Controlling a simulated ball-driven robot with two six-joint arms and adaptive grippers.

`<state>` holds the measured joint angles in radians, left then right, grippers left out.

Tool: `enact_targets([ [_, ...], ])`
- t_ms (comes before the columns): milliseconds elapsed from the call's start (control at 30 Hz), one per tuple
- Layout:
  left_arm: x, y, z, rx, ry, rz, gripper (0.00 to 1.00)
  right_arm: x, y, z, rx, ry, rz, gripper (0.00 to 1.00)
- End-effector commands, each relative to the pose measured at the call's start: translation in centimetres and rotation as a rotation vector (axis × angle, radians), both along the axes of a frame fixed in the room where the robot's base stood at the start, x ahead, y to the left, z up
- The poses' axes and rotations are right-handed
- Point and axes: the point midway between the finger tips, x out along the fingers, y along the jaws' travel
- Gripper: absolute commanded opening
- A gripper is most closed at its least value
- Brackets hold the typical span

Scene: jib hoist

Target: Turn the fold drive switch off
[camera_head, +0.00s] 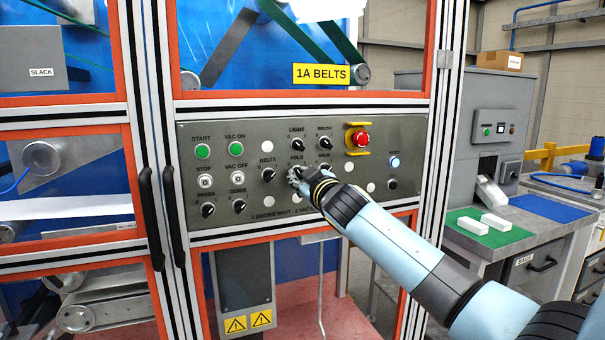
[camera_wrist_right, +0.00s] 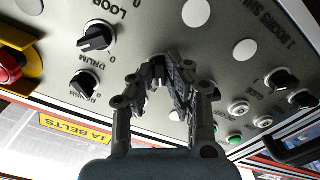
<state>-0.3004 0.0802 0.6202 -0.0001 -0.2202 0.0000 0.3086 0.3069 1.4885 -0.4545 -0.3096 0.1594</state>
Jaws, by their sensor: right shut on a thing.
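The grey control panel (camera_head: 330,205) carries rows of labelled knobs and buttons. The FOLD label stands above the fold drive switch (camera_head: 296,173), a small dark rotary knob mostly hidden by my fingers. My right gripper (camera_head: 298,178) reaches in from the right and is shut on this knob at the panel face. In the right wrist view my right gripper (camera_wrist_right: 166,82) has its fingertips around the knob, against the panel. Which way the knob points cannot be made out. My left gripper is not in view.
Close by are the belts knob (camera_head: 268,174), the light knob (camera_head: 297,144) and the brush knob (camera_head: 325,143). A red emergency stop (camera_head: 360,138) with a yellow guard sits upper right. Black door handles (camera_head: 174,215) stick out at left. A grey workbench (camera_head: 500,255) stands at right.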

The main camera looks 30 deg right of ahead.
Motion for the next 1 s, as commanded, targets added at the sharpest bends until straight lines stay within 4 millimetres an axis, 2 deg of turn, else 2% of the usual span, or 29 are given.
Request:
enact_targets([
  [400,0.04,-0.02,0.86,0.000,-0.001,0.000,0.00,-0.02,0.01,-0.01,-0.192,0.047,0.000,0.00],
  [967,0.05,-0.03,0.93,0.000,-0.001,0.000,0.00,-0.01,0.00,-0.06,-0.224,0.055,0.000,0.00],
  [1000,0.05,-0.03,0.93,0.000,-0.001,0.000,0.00,-0.01,0.00,-0.06,-0.224,0.055,0.000,0.14],
])
